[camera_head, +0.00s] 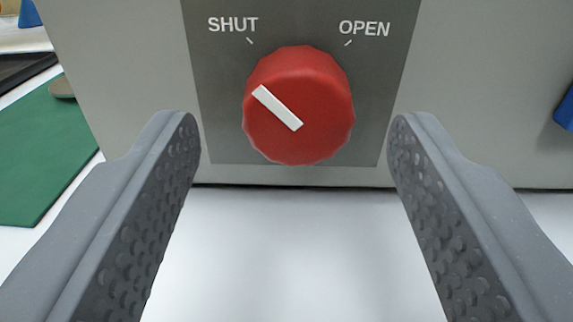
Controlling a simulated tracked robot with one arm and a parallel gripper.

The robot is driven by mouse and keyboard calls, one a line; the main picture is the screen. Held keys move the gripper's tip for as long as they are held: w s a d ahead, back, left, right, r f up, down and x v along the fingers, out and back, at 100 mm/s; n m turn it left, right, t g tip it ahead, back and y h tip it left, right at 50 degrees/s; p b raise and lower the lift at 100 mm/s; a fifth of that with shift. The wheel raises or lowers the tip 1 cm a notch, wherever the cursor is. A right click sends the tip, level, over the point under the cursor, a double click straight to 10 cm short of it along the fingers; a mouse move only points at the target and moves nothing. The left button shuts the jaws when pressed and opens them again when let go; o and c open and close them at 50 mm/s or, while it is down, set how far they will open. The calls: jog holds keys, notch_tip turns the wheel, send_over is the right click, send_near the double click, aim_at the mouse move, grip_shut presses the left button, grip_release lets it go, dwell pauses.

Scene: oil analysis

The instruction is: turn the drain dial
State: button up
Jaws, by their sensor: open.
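The red drain dial (318,112) sits on a dark grey panel (225,135) on the front of a light grey box. Its white pointer bar (277,108) slants to the upper left, toward the SHUT mark. The word SHUT is at the upper left and OPEN at the upper right. My gripper (295,128) is open, with one finger to the left of the dial and one to the right. Clear gaps show between the fingers and the dial in the picture. I cannot tell how far in front of the dial the fingertips are.
The light grey box (120,70) fills the back. A white surface (290,250) lies below, clear between the fingers. A green mat (40,150) lies at the left, with a dark tray edge (22,72) behind it. A blue part (565,108) shows at the right edge.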

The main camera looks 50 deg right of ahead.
jog(key=b+v, duration=0.1)
jog(key=v, duration=1.1)
jog(key=shift+a, duration=0.2)
jog(key=shift+s, duration=0.1)
jog(key=w+a+r+m+t+y, duration=0.1)
jog(key=w+a+r+t+y, duration=0.15)
jog(key=w+r, duration=0.45)
jog(key=w+a+r+n+t+y+b, duration=0.1)
jog(key=w+a+r+n+t+y, duration=0.25)
jog(key=r, duration=0.85)
jog(key=w+a+r+y, duration=0.3)
jog(key=a+r+y, duration=0.25)
jog(key=r, duration=0.65)
jog(key=s+r+n+y, duration=0.3)
jog(key=s+r+y, duration=0.1)
jog(key=r, duration=0.8)
jog(key=s+d+r+n, duration=0.2)
jog(key=s+r, duration=0.5)
jog(key=s, duration=0.4)
jog(key=s+d+r+n+g+h+b, duration=0.1)
jog(key=s+d+r+n, duration=0.1)
jog(key=s+r, duration=0.6)
jog(key=s, duration=0.4)
jog(key=shift+r+n+g+b, duration=0.3)
jog(key=shift+r+n, duration=0.05)
